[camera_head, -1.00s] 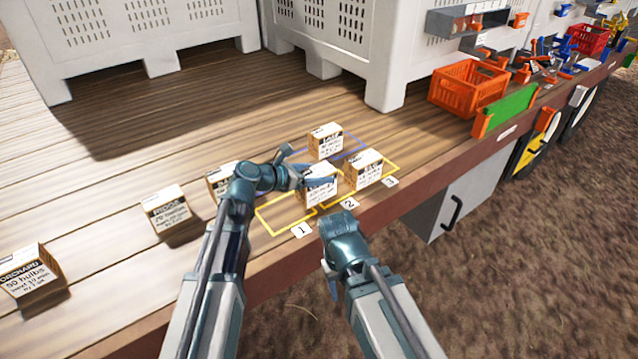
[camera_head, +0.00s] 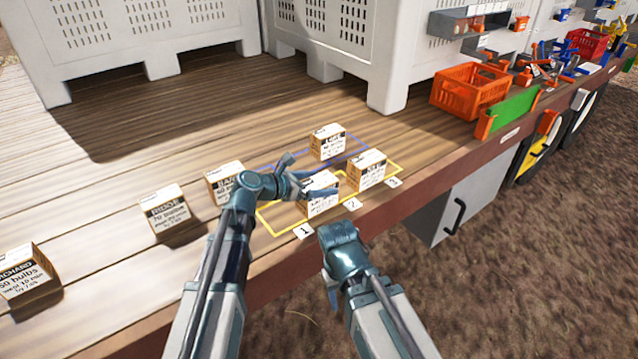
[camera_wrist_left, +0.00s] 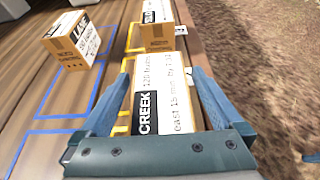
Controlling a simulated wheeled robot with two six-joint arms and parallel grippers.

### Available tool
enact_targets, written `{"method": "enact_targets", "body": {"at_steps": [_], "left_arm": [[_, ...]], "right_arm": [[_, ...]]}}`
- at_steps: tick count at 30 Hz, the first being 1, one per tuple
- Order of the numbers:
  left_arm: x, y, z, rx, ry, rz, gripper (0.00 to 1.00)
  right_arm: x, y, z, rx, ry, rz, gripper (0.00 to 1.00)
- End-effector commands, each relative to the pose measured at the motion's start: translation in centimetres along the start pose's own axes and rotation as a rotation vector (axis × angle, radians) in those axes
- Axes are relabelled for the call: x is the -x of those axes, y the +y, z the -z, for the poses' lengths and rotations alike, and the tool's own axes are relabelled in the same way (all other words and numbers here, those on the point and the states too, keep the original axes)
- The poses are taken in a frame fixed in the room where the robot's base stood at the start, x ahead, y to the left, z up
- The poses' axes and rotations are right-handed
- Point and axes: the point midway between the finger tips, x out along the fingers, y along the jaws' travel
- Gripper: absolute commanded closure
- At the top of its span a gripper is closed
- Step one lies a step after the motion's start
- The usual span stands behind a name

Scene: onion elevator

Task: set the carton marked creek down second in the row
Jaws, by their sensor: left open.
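The carton marked creek (camera_head: 321,201) stands around the second yellow outline, by label 2 (camera_head: 353,204). Its front lower edge appears close to the outline's front line; I cannot tell whether it lies over it. In the left wrist view the creek carton (camera_wrist_left: 162,95) lies between my fingers, with its CREEK print facing me. My left gripper (camera_head: 312,177) is open around it; its fingers (camera_wrist_left: 160,105) show on either side. Another carton (camera_head: 368,169) stands in the third outline, by label 3 (camera_head: 395,183). The first outline, by label 1 (camera_head: 304,231), shows no carton. My right gripper (camera_head: 335,285) hangs in front of the deck edge, its jaws unclear.
A carton (camera_head: 328,142) stands in the blue outline (camera_head: 358,146) behind the row. Cartons marked ridge (camera_head: 168,214) and orchard (camera_head: 28,277), plus a partly hidden one (camera_head: 223,183), stand to the left. White bins (camera_head: 150,30) and an orange crate (camera_head: 465,93) stand behind.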

Motion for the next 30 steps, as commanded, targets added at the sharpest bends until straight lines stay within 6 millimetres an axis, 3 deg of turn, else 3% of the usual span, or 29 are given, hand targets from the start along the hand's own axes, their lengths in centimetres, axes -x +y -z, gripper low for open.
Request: {"method": "enact_targets", "body": {"at_steps": [5,19,24,30], "left_arm": [[1.1,0.0,-0.4,0.001,0.000,-0.002,0.00],[10.1,0.0,-0.5,0.002,0.000,-0.003,0.00],[11.7,0.0,-0.4,0.000,0.000,-0.002,0.00],[12.2,0.0,-0.3,0.000,0.000,0.001,0.00]], "right_arm": [[0.8,0.1,-0.1,0.000,0.000,0.000,0.50],[4.3,0.4,-0.2,0.001,0.000,0.000,0.50],[4.8,0.5,-0.3,0.001,0.000,0.000,0.50],[4.9,0.5,-0.3,0.001,0.000,0.000,0.50]]}}
